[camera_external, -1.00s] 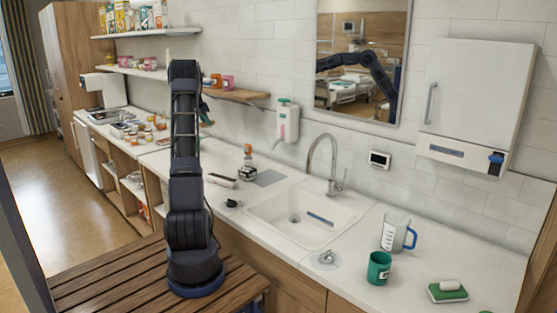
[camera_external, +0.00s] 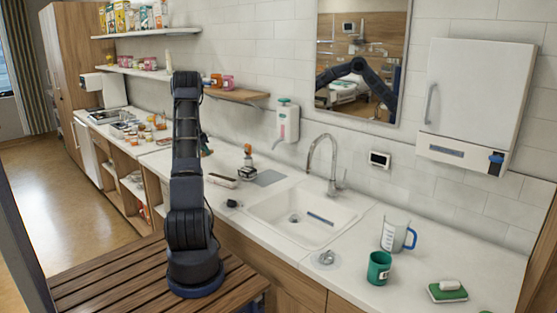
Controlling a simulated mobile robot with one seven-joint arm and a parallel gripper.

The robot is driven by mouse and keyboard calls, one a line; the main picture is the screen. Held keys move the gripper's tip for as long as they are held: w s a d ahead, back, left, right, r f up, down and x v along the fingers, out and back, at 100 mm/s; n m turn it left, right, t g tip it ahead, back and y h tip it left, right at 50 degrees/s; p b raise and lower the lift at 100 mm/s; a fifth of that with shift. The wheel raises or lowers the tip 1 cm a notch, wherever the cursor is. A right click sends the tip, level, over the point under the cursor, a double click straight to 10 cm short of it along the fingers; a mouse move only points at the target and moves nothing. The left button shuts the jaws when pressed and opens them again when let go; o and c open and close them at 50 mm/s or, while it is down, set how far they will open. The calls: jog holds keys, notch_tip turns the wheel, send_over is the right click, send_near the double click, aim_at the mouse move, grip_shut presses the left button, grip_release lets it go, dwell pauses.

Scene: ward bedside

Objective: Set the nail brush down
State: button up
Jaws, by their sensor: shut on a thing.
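My arm stands in the middle left and hides most of my gripper (camera_external: 206,146). Only a small dark and teal-green part shows just right of the arm, above the counter (camera_external: 290,258). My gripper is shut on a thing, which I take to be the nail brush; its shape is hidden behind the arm. I cannot tell how far it is above the counter.
A small black item (camera_external: 232,203) lies by the sink. The tap (camera_external: 332,165), jug (camera_external: 395,232), green mug (camera_external: 379,267) and green soap dish (camera_external: 447,294) stand further right.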

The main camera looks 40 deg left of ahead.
jog(key=shift+f, duration=2.55)
jog(key=shift+f, duration=0.15)
jog(key=o, duration=1)
jog(key=v, duration=1.2)
